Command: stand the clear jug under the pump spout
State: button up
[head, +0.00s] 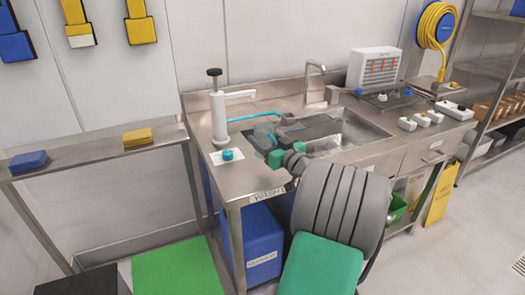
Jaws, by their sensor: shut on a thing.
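The pump (218,118) is a white upright cylinder with a black knob, standing at the left end of the steel counter. Its white spout (240,94) points right. My gripper (264,142) is over the counter, right of the pump and in front of the sink. It is shut on the clear jug (265,130), a see-through grey-blue shape at the fingertips. The jug is right of and lower in the picture than the spout tip, apart from the pump. My gripper and wrist hide part of it, and I cannot tell its height above the counter.
A teal-capped item (228,155) sits on a white pad in front of the pump. A bright blue tube (255,114) lies behind the jug. The sink (345,135) and tap (312,80) are to the right. White-topped items (422,119) line the right counter.

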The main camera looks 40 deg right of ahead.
jog(key=shift+w+d+f, duration=0.2)
jog(key=shift+w+f, duration=0.6)
jog(key=shift+f, duration=0.15)
jog(key=shift+w+f, duration=0.15)
jog(key=shift+f, duration=1.55)
jog(key=shift+d+f, duration=0.1)
jog(key=shift+f+b, duration=0.15)
jog(key=shift+b, duration=0.25)
jog(key=o, duration=1.5)
